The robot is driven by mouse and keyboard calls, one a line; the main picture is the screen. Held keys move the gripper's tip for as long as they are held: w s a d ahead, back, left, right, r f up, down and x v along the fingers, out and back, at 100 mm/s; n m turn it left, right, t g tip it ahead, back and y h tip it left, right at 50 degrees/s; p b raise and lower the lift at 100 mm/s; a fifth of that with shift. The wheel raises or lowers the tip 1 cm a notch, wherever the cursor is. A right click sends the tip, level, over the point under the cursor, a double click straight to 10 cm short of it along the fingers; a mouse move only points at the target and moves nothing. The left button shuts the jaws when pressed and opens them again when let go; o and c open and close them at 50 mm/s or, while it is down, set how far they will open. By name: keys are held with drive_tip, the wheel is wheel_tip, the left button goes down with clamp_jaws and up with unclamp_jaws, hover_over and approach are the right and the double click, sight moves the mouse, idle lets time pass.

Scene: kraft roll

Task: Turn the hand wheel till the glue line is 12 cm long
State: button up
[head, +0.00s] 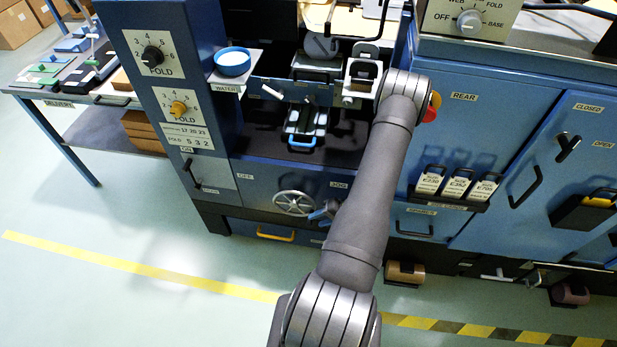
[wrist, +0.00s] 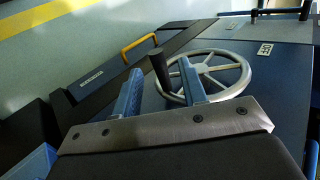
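The hand wheel (head: 293,203) is a silver spoked wheel on the front of the blue machine. In the wrist view the hand wheel (wrist: 240,76) shows its rim, spokes and an upright black crank handle (wrist: 160,68). My gripper (wrist: 159,78) has its two blue fingers apart, and the black handle shows between them, with gaps on both sides. In the head view my gripper (head: 325,212) is just right of the wheel, partly hidden by my arm. I cannot make out a glue line in either view.
A yellow drawer handle (head: 276,236) lies below the wheel. Dial panels (head: 165,75) are at the left. The blue rear cabinet (head: 480,120) stands right of my arm. The floor in front is clear.

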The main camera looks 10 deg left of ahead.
drive_tip(key=s+a+f+m+g+y, duration=0.2)
drive_tip(key=s+a, duration=0.2)
drive_tip(key=s, duration=0.5)
drive_tip(key=s+a+f+m+g+y, duration=0.1)
drive_tip(key=s+a+m+g+y, duration=0.1)
drive_tip(key=s+a, duration=0.5)
drive_tip(key=w+d+t+y, duration=0.1)
drive_tip(key=w+d+t, duration=0.3)
drive_tip(key=d, duration=0.3)
drive_tip(key=w+d+f+t+y, duration=0.1)
drive_tip(key=w+d+t, duration=0.25)
drive_tip(key=d, duration=0.35)
drive_tip(key=w+d+t+y, duration=0.1)
drive_tip(key=w+d+t, duration=0.25)
drive_tip(key=d, duration=0.45)
approach(293, 209)
drive_tip(key=a, duration=0.1)
drive_tip(key=a+r, duration=0.1)
drive_tip(key=a, duration=0.1)
drive_tip(key=shift+s+a+m+t, duration=0.1)
drive_tip(key=shift+a+m+t, duration=0.2)
drive_tip(key=shift+a, duration=0.05)
clamp_jaws()
